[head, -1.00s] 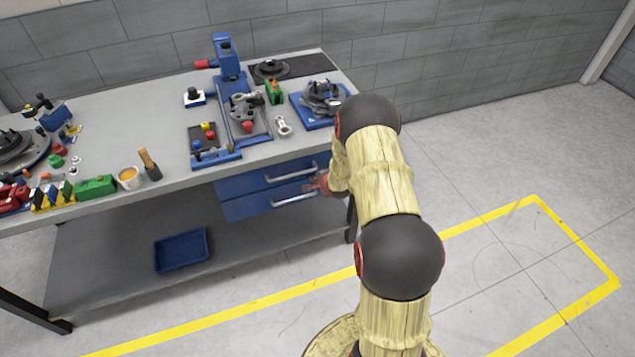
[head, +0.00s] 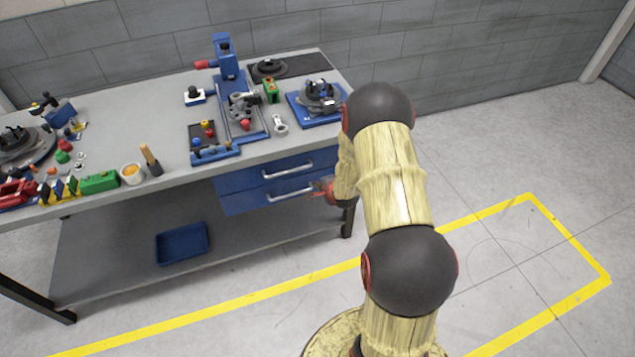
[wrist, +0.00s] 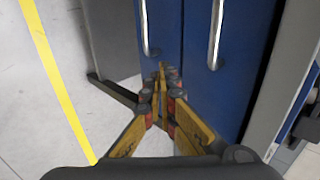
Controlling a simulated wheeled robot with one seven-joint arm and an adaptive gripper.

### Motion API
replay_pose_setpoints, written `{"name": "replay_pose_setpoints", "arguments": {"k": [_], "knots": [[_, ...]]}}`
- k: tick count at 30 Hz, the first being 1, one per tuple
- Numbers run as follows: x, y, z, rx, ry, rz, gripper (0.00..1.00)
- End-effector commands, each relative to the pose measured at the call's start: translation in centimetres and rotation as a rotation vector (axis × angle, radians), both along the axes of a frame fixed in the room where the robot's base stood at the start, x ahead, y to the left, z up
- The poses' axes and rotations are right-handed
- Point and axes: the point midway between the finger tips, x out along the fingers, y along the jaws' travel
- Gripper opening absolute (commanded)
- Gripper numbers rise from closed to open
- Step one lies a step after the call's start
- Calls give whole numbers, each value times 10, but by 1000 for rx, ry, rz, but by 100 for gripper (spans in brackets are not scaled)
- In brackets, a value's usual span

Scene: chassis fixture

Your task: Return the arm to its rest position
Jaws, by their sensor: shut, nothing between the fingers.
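My gripper (wrist: 161,80) is shut and empty in the wrist view, its fingertips together in front of the blue drawer fronts (wrist: 170,40). In the head view my gripper (head: 322,190) is small and partly hidden behind my arm, beside the right end of the lower drawer (head: 240,200). I cannot tell whether it touches the drawer handle (head: 290,194). The upper drawer (head: 240,182) sits above it, and both drawers look closed. My arm bends up and over from the base at the bottom of the head view.
The workbench (head: 120,140) carries a blue press (head: 226,62), a blue fixture plate (head: 300,108), a cup (head: 132,174) and several small parts. A blue bin (head: 182,243) stands on the lower shelf. A bench leg (head: 348,220) is close to my gripper. The floor (head: 510,240) to the right is clear.

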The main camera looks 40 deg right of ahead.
Motion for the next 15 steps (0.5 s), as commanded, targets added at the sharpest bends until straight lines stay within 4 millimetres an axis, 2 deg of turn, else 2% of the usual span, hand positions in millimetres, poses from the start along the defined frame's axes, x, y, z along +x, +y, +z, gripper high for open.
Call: {"name": "replay_pose_setpoints", "arguments": {"k": [1, 6, 15], "knots": [[-5, 1, 8, 0, -1, 0, 0], [-15, 4, 16, 0, 0, 0, 0], [-18, 5, 16, -13, 4, 12, 0]]}}
